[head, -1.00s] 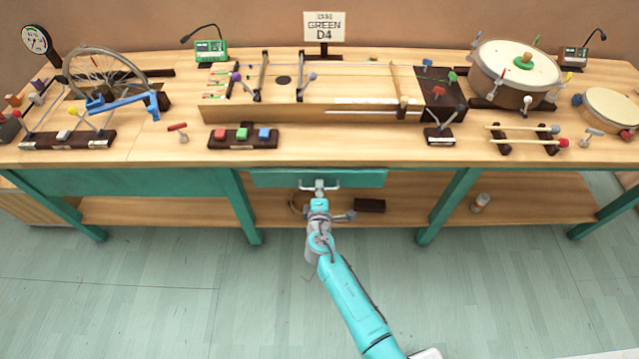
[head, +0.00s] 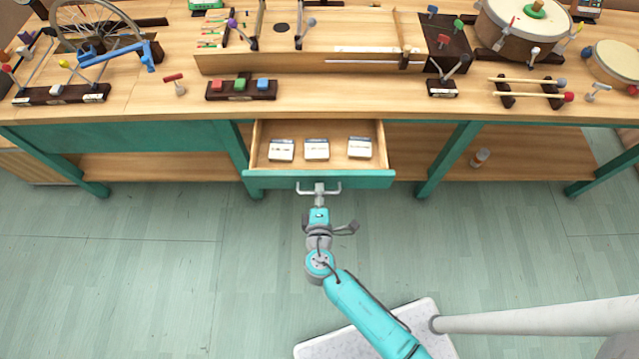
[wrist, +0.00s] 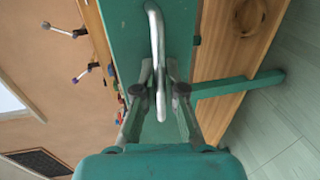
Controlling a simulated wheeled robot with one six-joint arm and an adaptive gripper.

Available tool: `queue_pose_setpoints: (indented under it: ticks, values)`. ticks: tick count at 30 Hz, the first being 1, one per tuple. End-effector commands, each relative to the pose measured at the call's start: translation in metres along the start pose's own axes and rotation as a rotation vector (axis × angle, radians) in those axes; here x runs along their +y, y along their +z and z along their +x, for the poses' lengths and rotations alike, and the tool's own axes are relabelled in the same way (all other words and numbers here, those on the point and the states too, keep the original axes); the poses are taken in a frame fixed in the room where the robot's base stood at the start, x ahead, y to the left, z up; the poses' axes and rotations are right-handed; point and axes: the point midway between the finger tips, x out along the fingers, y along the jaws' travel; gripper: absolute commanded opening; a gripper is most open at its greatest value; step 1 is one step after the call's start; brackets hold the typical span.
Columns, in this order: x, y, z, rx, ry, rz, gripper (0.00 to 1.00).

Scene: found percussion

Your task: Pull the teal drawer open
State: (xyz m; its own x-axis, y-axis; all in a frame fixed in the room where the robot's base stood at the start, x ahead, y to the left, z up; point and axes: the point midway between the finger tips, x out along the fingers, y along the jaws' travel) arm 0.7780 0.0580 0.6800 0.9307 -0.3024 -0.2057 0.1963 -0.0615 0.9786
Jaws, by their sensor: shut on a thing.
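The teal drawer (head: 360,180) stands pulled out from under the bench top in the head view, its wooden inside open to view. Three small white-labelled boxes lie in it: a left one (head: 281,150), a middle one (head: 316,149) and a right one (head: 360,148). My gripper (head: 319,190) is at the drawer's front, shut on the pale metal handle (head: 334,187). In the wrist view the handle (wrist: 156,30) runs between the two fingers of my gripper (wrist: 162,88), against the teal drawer front (wrist: 128,30).
The bench top (head: 330,104) holds percussion parts above the drawer, including a block with red, green and blue buttons (head: 240,90) and a drum (head: 520,30). Teal legs (head: 448,160) stand on either side. The floor (head: 180,270) in front is clear at the left.

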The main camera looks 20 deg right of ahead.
Motion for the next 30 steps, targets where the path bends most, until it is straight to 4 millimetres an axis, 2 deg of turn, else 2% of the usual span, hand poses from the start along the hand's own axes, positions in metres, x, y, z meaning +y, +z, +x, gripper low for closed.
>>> queue_pose_setpoints:
  ticks: [10, 12, 14, 24, 30]
  values:
    - [-0.001, 0.000, -0.001, 0.001, -0.001, 0.000, 0.00]
    - [-0.001, 0.000, -0.001, 0.001, -0.001, 0.000, 0.21]
    - [-0.001, 0.000, -0.001, 0.001, -0.001, 0.000, 0.35]
    - [-0.001, 0.000, -0.003, 0.001, -0.001, 0.000, 0.35]
    - [-0.001, -0.001, -0.023, 0.004, -0.001, -0.002, 0.35]
